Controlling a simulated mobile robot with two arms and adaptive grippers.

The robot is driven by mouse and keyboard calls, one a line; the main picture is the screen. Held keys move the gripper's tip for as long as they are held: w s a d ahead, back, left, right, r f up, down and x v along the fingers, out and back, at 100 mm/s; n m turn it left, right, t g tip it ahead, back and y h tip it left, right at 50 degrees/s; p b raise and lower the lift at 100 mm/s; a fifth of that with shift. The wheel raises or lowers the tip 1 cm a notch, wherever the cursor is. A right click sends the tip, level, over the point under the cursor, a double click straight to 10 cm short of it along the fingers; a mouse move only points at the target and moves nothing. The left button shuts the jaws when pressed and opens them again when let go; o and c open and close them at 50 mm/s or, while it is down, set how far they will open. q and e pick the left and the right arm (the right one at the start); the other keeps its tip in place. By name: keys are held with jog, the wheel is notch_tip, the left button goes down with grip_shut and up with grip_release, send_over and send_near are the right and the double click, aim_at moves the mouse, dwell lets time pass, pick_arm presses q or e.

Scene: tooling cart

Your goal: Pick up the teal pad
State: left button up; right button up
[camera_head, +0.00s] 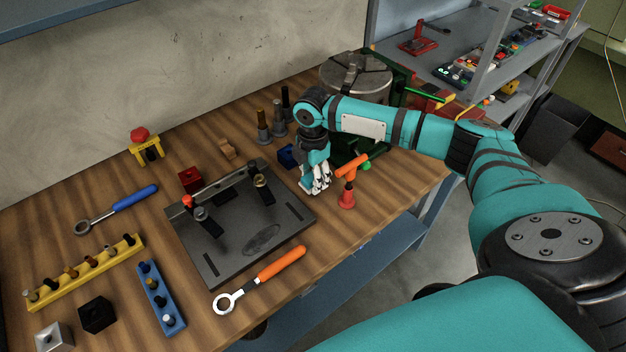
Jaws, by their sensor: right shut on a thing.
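My right gripper (317,184) points down at the bench top, near the right edge of the black fixture plate (228,255) and left of the orange-handled red tool (347,192). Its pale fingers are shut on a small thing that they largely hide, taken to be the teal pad. No separate teal pad shows elsewhere on the bench. I cannot tell whether the held thing touches the wood. My left gripper is out of view.
A round grey chuck (355,75) and green machine parts stand behind my right arm. A blue block (287,156) sits close left of the gripper. An orange-handled wrench (262,278), a yellow rack (85,272) and a blue rack (160,298) lie toward the front and left.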

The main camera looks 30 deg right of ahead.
notch_tip(320, 180, up, 2)
jog(key=shift+r+b, duration=0.1)
jog(key=shift+b, duration=0.3)
jog(key=s+a, duration=0.3)
jog(key=a, duration=0.1)
jog(key=s+a+r+b, duration=0.1)
jog(key=s+a, duration=0.3)
jog(key=s+a+b, duration=0.1)
jog(key=s+a, duration=0.2)
jog(key=a, duration=0.1)
jog(key=shift+s+r, duration=0.25)
jog(key=shift+r, duration=0.1)
